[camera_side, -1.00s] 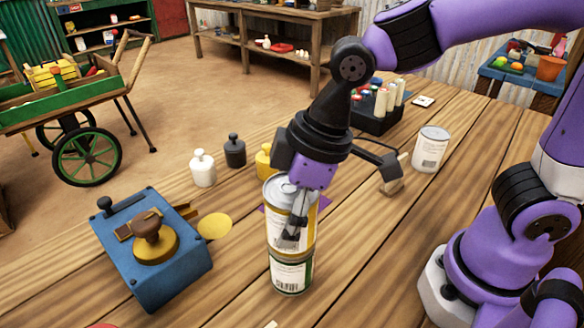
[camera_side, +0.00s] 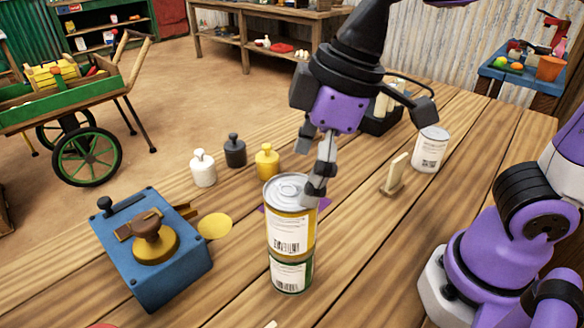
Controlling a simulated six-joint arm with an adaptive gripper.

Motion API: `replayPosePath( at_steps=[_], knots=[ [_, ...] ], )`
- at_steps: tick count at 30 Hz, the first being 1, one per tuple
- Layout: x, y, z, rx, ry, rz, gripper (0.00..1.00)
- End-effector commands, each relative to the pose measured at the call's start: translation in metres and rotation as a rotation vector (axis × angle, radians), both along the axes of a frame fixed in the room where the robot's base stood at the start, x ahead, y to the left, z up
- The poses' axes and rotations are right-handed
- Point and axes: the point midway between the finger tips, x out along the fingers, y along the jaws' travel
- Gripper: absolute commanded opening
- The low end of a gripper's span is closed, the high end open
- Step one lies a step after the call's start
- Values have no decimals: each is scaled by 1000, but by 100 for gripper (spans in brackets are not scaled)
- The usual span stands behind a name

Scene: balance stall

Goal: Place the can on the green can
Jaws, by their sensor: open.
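A can with a yellow band and white label (camera_side: 288,228) stands upright on top of the green can (camera_side: 291,275), roughly in line with it. The green can stands on the table, and its upper part is hidden by the can above. My gripper (camera_side: 314,188) is open, just above and behind the right side of the upper can's rim. Its fingers overlap in this view, so I cannot tell whether one touches the can.
A blue scale-like box (camera_side: 170,280) stands at the left. White (camera_side: 203,170), black (camera_side: 235,152) and yellow (camera_side: 267,162) weights stand behind. A white can (camera_side: 430,150) and a small wooden block (camera_side: 396,175) are to the right.

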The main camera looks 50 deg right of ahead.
Motion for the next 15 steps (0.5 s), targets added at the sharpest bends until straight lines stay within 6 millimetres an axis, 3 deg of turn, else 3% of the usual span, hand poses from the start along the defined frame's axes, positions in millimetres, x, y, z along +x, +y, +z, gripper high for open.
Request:
replayPosePath(
  at_steps=[3, 8, 11, 15],
  knots=[
    [-4, -6, 24, 0, -5, -2, 100],
    [-9, -10, 41, 2, -2, -7, 100],
    [-8, -27, 38, 22, -15, -111, 100],
    [-7, -77, 11, 72, -81, -443, 100]
  ],
)
